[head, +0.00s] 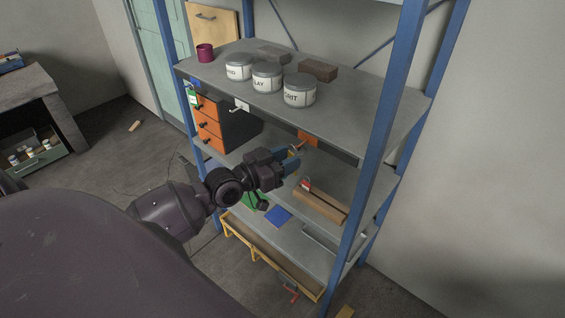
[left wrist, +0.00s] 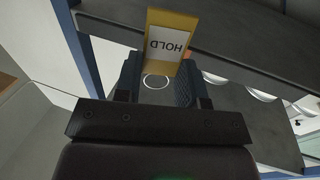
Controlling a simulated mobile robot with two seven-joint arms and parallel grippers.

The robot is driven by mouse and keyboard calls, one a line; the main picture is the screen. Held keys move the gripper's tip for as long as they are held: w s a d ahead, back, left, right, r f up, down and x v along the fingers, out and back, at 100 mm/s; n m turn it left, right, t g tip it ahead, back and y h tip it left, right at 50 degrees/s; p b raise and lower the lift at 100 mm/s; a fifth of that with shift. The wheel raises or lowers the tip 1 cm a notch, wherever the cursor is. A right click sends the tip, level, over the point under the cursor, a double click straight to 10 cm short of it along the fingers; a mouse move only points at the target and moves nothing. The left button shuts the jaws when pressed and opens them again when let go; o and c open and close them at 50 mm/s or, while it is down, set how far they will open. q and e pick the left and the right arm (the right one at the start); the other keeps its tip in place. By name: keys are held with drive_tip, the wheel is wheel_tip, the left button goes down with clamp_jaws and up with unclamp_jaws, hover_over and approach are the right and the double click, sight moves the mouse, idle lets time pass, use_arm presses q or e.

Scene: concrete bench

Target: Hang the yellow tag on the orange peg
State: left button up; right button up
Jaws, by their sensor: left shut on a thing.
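The yellow tag (left wrist: 190,20) has a white face reading HOLD, upside down in the left wrist view, at the fingertips of my left gripper (left wrist: 160,80). A thin white ring (left wrist: 155,82) shows between the fingers; I cannot tell what it belongs to. In the head view my left gripper (head: 290,160) is shut on the tag, just below the orange peg (head: 308,140) on the upper shelf's front edge. Only a sliver of the tag shows there. A bit of orange shows beside the tag in the left wrist view; contact cannot be told. My right gripper is out of view.
A white peg (head: 241,104) and a blue peg (head: 195,83) sit farther left along the edge, with a green tag (head: 193,98) below the blue one. Several jars stand on the upper shelf (head: 350,112). A wooden block (head: 320,207) lies on the shelf below.

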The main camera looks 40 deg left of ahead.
use_arm(q)
drive_tip(key=shift+w+d+f+b, duration=0.1)
drive_tip(key=shift+w+b, duration=0.3)
drive_tip(key=shift+w, duration=0.65)
drive_tip(key=shift+w+f, duration=0.3)
drive_tip(key=shift+w, duration=0.4)
drive_tip(key=o, duration=1)
